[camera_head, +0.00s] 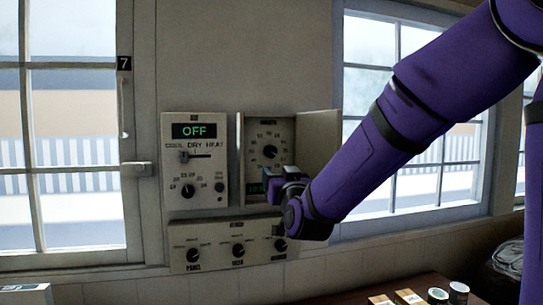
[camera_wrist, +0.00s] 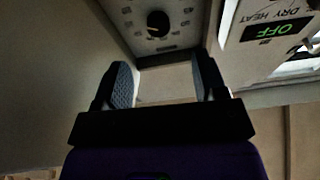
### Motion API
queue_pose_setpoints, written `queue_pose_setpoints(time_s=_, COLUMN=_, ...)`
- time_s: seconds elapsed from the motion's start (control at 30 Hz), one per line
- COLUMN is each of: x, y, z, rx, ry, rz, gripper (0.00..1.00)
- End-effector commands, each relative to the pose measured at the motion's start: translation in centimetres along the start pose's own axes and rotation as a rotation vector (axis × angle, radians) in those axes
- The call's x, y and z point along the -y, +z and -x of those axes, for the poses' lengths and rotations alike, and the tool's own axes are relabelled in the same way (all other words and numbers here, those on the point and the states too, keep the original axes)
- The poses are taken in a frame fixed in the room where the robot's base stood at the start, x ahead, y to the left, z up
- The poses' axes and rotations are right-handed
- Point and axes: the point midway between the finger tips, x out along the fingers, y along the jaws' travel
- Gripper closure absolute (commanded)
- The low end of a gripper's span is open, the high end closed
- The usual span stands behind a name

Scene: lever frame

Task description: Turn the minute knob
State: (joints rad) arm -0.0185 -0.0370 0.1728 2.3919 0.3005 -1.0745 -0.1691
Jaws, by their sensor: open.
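The black minute knob (camera_head: 270,151) sits on the dial face of the timer box (camera_head: 241,160), with marks around it. In the wrist view the knob (camera_wrist: 158,22) shows at the top, beyond the fingertips and roughly between them. My gripper (camera_head: 274,190) is in front of the lower part of the box, below the knob in the picture. In the wrist view my gripper (camera_wrist: 164,82) has its two padded fingers wide apart with nothing between them. It looks apart from the knob. My wrist hides part of the box's lower display.
The box's door (camera_head: 318,140) stands open on the right, close to my arm. A control panel (camera_head: 194,130) reading OFF is at left. A lower panel (camera_head: 215,246) with three knobs is beneath. Windows flank the wall. Small containers (camera_head: 438,295) stand on a table below.

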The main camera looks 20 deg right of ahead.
Motion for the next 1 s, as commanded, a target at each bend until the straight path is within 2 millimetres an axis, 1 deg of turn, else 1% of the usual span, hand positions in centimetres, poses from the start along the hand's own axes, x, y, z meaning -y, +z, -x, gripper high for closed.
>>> queue_pose_setpoints(time_s=0.03, x=0.1, y=0.2, z=-0.3, rx=-0.033, ry=0.011, rz=0.0, gripper=0.35)
queue_pose_setpoints(time_s=0.17, x=0.0, y=0.2, z=-0.7, rx=-0.105, ry=0.035, rz=0.002, gripper=0.35)
queue_pose_setpoints(time_s=0.27, x=0.0, y=0.1, z=-0.9, rx=-0.128, ry=0.044, rz=0.003, gripper=0.35)
queue_pose_setpoints(time_s=0.37, x=0.0, y=-0.1, z=-1.5, rx=-0.135, ry=0.046, rz=0.003, gripper=0.35)
queue_pose_setpoints(time_s=0.47, x=-0.1, y=-0.2, z=-2.7, rx=-0.134, ry=0.045, rz=0.003, gripper=0.35)
queue_pose_setpoints(time_s=0.8, x=-0.4, y=-1.0, z=-8.5, rx=-0.133, ry=0.045, rz=0.004, gripper=0.35)
queue_pose_setpoints(time_s=1.0, x=-0.5, y=-1.3, z=-10.7, rx=-0.132, ry=0.044, rz=0.004, gripper=0.35)
